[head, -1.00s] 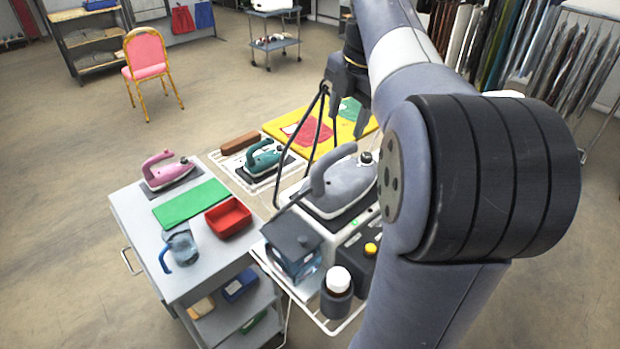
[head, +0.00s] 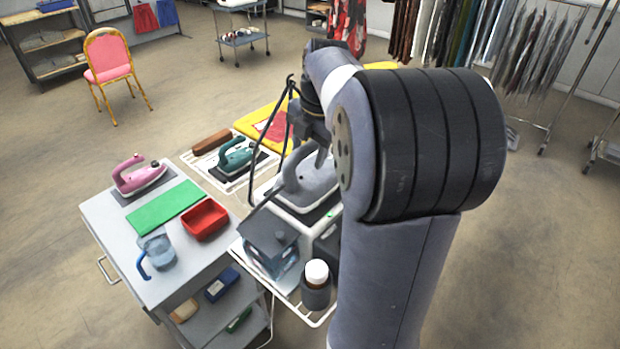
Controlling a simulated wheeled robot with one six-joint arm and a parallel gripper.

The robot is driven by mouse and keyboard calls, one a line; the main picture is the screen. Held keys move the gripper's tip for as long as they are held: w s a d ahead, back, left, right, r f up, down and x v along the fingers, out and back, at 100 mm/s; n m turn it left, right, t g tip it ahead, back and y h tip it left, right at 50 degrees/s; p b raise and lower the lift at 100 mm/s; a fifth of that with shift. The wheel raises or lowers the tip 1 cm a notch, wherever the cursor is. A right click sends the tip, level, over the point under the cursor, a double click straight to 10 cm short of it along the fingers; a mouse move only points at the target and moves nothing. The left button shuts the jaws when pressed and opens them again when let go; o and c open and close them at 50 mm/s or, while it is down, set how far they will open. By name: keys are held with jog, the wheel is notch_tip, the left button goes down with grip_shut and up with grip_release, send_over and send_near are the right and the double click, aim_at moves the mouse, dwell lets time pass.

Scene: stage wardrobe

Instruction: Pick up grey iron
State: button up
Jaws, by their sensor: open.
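The grey iron (head: 312,188) sits on the steam station with its looped handle toward the left. My arm covers its right side. My gripper (head: 318,152) is open and empty, pointing down just above the iron, close to its handle. From this angle I cannot tell whether a finger touches the iron. The far side of the gripper is hidden by my arm.
A teal iron (head: 236,158) stands on a rack behind, and a pink iron (head: 138,176) on the grey cart (head: 110,230). A red tray (head: 204,220), a blue-handled jug (head: 158,252) and a white-capped bottle (head: 316,278) are near. A black cord stand (head: 262,150) rises beside the gripper.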

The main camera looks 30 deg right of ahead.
jog(key=shift+r, duration=0.1)
grip_shut()
dwell(0.4)
jog(key=shift+w+r, duration=0.1)
notch_tip(320, 180, up, 10)
jog(key=shift+f, duration=0.25)
jog(key=shift+r, duration=0.15)
jog(key=shift+d, duration=0.1)
